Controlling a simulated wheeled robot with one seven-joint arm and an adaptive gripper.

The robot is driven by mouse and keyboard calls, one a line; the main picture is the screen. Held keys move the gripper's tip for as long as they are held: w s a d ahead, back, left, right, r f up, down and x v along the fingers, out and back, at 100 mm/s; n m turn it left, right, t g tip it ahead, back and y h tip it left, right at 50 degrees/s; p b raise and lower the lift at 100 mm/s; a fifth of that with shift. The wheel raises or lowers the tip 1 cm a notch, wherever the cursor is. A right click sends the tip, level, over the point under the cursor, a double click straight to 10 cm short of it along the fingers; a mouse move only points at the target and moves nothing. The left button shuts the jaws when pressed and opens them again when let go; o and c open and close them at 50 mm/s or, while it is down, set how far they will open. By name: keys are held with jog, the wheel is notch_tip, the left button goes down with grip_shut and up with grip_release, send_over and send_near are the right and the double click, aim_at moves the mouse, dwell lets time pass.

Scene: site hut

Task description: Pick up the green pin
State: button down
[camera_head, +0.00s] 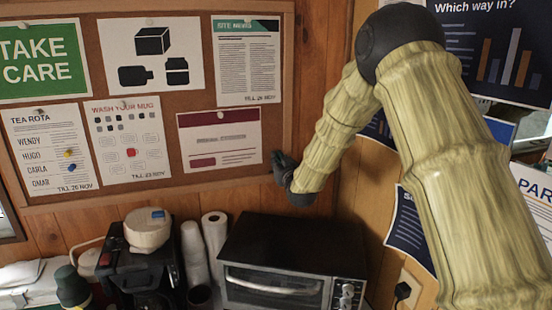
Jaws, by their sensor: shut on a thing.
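My gripper (281,163) is at the end of my arm, at the right edge of the cork board (240,176), just right of the crimson-bordered notice. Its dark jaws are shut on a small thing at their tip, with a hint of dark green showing. I take it for the green pin, but the jaws hide most of it. I cannot tell whether its point is in the board. A yellow pin (69,153) and a blue pin (71,167) are on the tea rota sheet (40,140). No other green pin shows.
Below the board stand a black toaster oven (290,245), paper rolls (215,240), stacked cups (194,255) and a coffee machine (130,262) with a round cream container (147,230) on top. More posters hang on the right wall, partly behind my arm.

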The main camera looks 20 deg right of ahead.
jog(key=shift+s, duration=0.2)
dwell(0.3)
jog(key=shift+s+b, duration=0.5)
jog(key=shift+s, duration=1.4)
jog(key=shift+s+d+f, duration=0.1)
jog(key=shift+s, duration=0.05)
jog(key=shift+s, duration=0.1)
jog(key=shift+s+r+p, duration=0.1)
jog(key=shift+s+r, duration=0.4)
jog(key=shift+s, duration=0.3)
jog(key=shift+s+r+p, duration=0.1)
jog(key=shift+s+r, duration=0.35)
jog(key=shift+s, duration=0.35)
jog(key=shift+s+r+p, duration=0.1)
jog(key=shift+s+r, duration=0.4)
jog(key=shift+s, duration=0.3)
